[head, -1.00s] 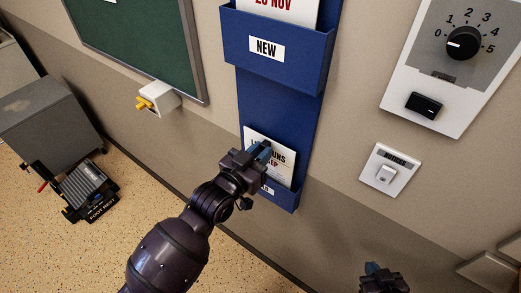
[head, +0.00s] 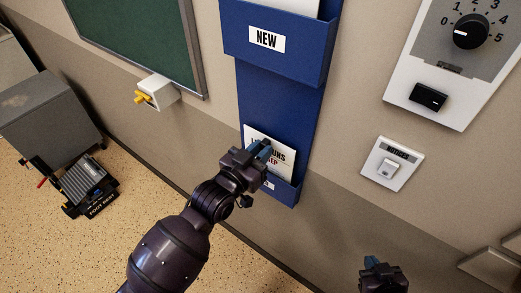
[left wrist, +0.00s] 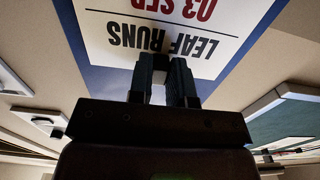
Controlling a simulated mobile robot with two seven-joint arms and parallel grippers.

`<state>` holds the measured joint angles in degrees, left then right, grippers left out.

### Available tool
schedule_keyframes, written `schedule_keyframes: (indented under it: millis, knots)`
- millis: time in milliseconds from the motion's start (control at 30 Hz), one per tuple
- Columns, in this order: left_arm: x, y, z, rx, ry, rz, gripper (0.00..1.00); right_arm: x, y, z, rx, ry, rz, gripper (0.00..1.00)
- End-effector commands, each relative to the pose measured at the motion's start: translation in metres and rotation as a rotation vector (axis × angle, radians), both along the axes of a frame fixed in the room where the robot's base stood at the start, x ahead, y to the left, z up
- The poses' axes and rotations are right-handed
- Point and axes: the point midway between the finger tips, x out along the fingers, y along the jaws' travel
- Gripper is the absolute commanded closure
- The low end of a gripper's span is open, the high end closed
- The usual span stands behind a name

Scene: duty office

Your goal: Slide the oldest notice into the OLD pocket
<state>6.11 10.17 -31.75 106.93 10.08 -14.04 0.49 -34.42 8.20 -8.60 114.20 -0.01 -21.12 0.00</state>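The white notice with dark "LEAF RUNS" and red "SEP" print (head: 284,158) stands in the lower pocket (head: 285,190) of the blue wall rack, its lower part behind the pocket front. The pocket's label is mostly covered by my arm.
The upper pocket, labelled NEW (head: 266,39), holds another sheet. A dial panel (head: 440,60) and a small switch plate (head: 391,164) are on the wall at right. A green board (head: 140,40) and a small holder (head: 157,92) are at left. A footrest (head: 84,185) stands on the floor.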

Motion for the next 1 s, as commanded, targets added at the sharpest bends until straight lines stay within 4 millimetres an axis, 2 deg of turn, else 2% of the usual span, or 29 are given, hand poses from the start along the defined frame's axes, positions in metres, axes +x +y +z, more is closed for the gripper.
schedule_keyframes:
  millis: [33,167,200,567,1000]
  knots:
    - [0.000,0.000,0.000,0.000,0.000,0.000,0.74,-0.002,0.000,-0.001,-0.001,0.004,-0.001,1.00]
    - [0.000,0.000,0.000,0.000,0.000,0.000,0.54,-0.006,-0.001,-0.004,0.000,0.013,-0.002,1.00]
    - [0.000,0.000,0.000,0.000,0.000,0.000,0.52,-0.006,-0.001,-0.005,0.000,0.015,-0.004,1.00]
    - [-0.005,0.004,0.000,0.001,0.001,0.000,0.52,-0.003,-0.001,-0.003,0.000,0.009,-0.002,1.00]
    - [-0.064,0.047,0.000,0.002,0.001,0.000,0.52,0.005,0.001,0.006,0.000,-0.012,0.002,1.00]
